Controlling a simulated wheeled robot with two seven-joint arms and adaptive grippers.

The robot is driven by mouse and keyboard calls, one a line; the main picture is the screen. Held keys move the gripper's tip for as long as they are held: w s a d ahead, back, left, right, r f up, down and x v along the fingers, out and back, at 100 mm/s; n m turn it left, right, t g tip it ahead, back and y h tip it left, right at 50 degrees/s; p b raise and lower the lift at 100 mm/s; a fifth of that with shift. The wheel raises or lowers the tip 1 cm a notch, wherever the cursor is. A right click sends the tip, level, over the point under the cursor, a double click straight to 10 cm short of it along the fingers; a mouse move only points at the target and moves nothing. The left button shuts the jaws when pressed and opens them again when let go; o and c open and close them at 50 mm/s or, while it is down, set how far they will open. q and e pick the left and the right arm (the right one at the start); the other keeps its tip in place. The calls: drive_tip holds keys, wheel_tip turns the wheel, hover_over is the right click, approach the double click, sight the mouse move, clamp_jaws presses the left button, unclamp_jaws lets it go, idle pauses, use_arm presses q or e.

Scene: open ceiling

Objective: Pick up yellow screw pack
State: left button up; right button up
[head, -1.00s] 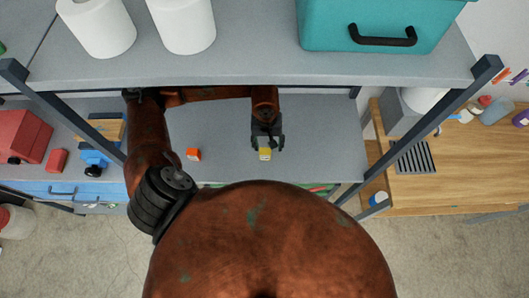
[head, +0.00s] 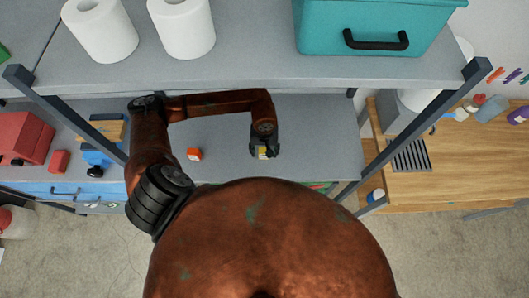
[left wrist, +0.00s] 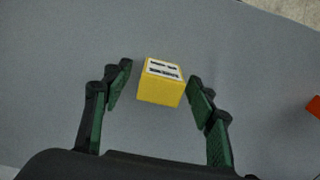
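The yellow screw pack (left wrist: 158,89) is a small yellow box with a white label with dark marks on top. It sits on the grey shelf, between and slightly beyond the fingertips of my left gripper (left wrist: 160,82) in the left wrist view. The fingers are spread wide, with a gap on each side of the box. In the head view the yellow screw pack (head: 263,151) shows partly under my left gripper (head: 264,150), which covers some of it. My right gripper is not seen in either view.
An orange box (head: 194,154) lies on the same grey shelf (head: 225,150), left of my gripper. The upper shelf (head: 250,75) with paper rolls (head: 183,25) and a teal bin (head: 375,25) overhangs my left arm. Dark posts (head: 430,120) stand at the sides.

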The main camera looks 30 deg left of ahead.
use_arm(q)
drive_tip(key=c, duration=1.3)
drive_tip(key=shift+o, duration=0.2)
